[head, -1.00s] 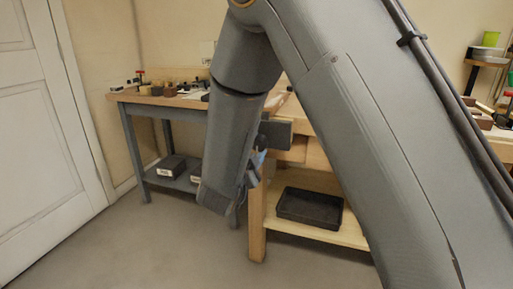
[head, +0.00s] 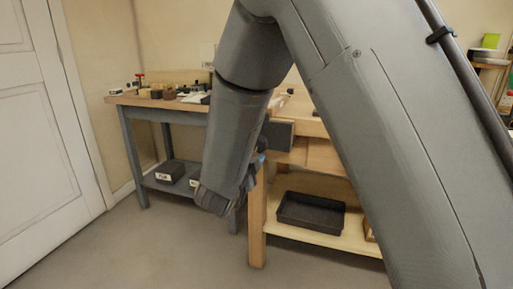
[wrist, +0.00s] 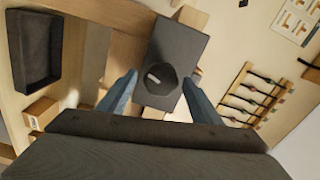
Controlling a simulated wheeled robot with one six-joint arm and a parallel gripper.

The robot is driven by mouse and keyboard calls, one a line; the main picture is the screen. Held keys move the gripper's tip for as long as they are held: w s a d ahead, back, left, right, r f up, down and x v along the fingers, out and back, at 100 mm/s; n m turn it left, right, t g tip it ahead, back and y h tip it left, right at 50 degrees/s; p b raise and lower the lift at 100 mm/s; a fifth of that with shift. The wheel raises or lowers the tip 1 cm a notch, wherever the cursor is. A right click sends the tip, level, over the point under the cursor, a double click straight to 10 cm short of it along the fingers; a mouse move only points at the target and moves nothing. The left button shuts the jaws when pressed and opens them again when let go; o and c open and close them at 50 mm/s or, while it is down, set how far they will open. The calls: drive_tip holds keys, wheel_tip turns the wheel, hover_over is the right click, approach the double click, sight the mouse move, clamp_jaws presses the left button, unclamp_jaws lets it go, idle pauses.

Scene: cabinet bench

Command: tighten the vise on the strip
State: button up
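The vise (head: 280,134) shows in the head view as a dark grey block on the end of the wooden bench, partly behind my arm. In the wrist view, the dark vise face (wrist: 180,45) is close ahead, with a dark round hub and a short pale bar end (wrist: 153,77) at its lower middle. My gripper (wrist: 161,76) is open, with one blue-grey finger on each side of the hub. I cannot tell whether the fingers touch it. In the head view my gripper is mostly hidden behind my arm. I cannot make out the strip for certain.
A black tray (head: 310,213) lies on the wooden bench's lower shelf. A second bench (head: 165,102) with small items stands at the back left. A white door (head: 45,130) is at the left. The floor (head: 150,250) in front is clear.

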drive_tip(key=p+v, duration=0.1)
drive_tip(key=v, duration=0.6)
drive_tip(key=shift+p, duration=0.4)
idle(0.3)
drive_tip(key=shift+r, duration=0.1)
drive_tip(key=shift+w+d+n+p, duration=0.4)
drive_tip(key=shift+w+n+p, duration=0.7)
drive_tip(key=shift+n+p, duration=2)
drive_tip(key=shift+w+d+n+p, duration=0.4)
drive_tip(key=shift+w+n+p, duration=0.75)
drive_tip(key=shift+n+p, duration=2)
drive_tip(key=shift+w+d+n+p, duration=0.4)
drive_tip(key=shift+w+n+p, duration=0.7)
drive_tip(key=shift+n+p, duration=2)
drive_tip(key=shift+m+p, duration=0.75)
drive_tip(key=shift+c, duration=0.5)
